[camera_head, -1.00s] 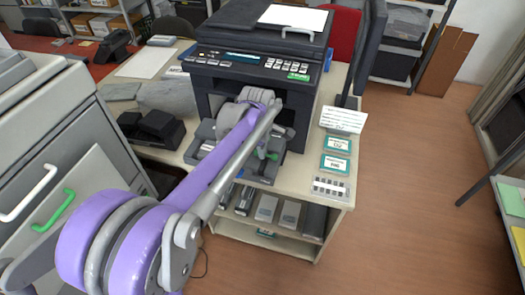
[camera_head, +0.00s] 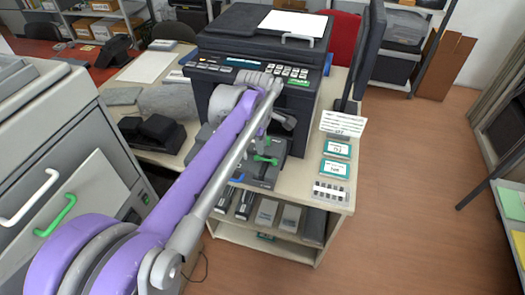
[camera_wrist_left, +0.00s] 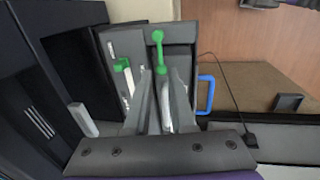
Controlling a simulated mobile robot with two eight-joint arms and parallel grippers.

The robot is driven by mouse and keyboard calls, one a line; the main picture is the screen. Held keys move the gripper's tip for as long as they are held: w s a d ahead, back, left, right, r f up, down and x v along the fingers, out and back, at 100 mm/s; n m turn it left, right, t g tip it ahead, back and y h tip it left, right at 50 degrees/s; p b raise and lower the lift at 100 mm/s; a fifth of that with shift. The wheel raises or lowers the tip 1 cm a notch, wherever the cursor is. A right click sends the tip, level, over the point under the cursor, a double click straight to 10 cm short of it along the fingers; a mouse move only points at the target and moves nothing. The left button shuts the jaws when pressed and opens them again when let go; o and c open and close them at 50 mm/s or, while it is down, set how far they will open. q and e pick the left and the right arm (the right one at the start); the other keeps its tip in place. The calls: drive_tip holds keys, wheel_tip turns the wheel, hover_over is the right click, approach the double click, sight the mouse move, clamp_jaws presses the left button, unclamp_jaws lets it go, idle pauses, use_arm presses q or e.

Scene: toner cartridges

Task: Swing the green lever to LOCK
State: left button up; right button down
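The printer (camera_head: 255,70) stands on the table with a grey unit (camera_head: 262,174) in front of its opening. A green lever (camera_head: 265,160) shows on that unit, with another green part just above it. In the left wrist view the green lever (camera_wrist_left: 158,52) has a round knob at its far end and stands just beyond my fingertips. A second green handle with a white stem (camera_wrist_left: 123,66) is to its left. My left gripper (camera_head: 286,122) is above the unit. Its two grey fingers (camera_wrist_left: 162,88) are apart, and I see no contact with the lever. My right gripper is out of view.
A blue handle (camera_wrist_left: 206,94) is right of the fingers in the wrist view. Teal-labelled cards (camera_head: 337,148) and a white sign (camera_head: 343,123) lie on the table's right side. A black phone-like device (camera_head: 155,132) is left. Cartridges sit on the shelf below. Open floor is at right.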

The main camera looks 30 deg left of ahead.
use_arm(q)
drive_tip(key=shift+s+d+r, duration=0.1)
drive_tip(key=shift+s+r, duration=0.1)
drive_tip(key=shift+r, duration=0.85)
drive_tip(key=shift+s+r, duration=0.2)
drive_tip(key=shift+r, duration=0.8)
